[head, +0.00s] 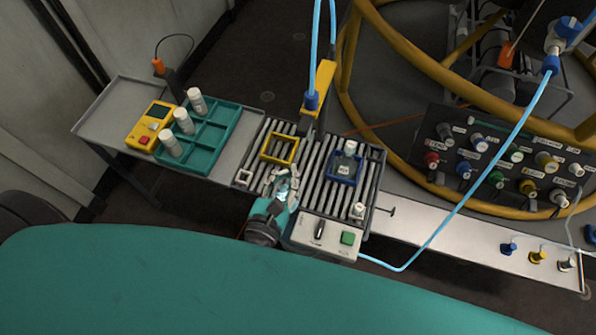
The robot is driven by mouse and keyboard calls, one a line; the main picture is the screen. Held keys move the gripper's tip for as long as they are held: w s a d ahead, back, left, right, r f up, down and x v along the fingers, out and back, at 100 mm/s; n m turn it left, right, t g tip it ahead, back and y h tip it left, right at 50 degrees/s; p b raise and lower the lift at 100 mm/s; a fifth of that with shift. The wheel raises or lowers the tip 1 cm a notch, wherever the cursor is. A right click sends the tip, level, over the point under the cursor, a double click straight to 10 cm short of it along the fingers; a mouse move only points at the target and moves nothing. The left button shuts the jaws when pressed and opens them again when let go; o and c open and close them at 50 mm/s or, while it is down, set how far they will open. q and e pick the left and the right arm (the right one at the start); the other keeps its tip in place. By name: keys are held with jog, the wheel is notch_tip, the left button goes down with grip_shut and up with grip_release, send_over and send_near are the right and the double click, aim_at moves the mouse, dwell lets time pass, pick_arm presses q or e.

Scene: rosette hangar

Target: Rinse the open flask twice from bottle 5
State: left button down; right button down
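A small flask or bottle (349,149) with a pale top stands in a blue square holder (345,181) on the slatted grey deck; its label is too small to read. Several white-capped bottles, among them one at the near end (170,143), stand along the left side of a teal rack (206,161); I cannot read which is bottle 5. My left gripper (282,183) is over the deck's front left edge, below the yellow frame. Something pale and bluish shows between its fingers, but I cannot tell whether it is held. My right gripper is not in view.
A yellow square frame (279,149) on the deck is empty. A yellow post (319,92) with a blue hose stands behind it. A small white cap-like piece (359,209) sits near a control box (325,236) with a green button. A yellow device (151,126) stands left.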

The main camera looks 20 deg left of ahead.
pick_arm(q)
jog(key=d, duration=0.1)
jog(key=s+d, duration=0.1)
jog(key=d, duration=0.1)
jog(key=shift+s+r, duration=0.15)
jog(key=shift+s, duration=0.05)
jog(key=w+p, duration=0.1)
jog(key=w, duration=0.1)
jog(key=w+a+p, duration=0.1)
jog(key=shift+w+p, duration=0.35)
jog(key=shift+p, duration=0.05)
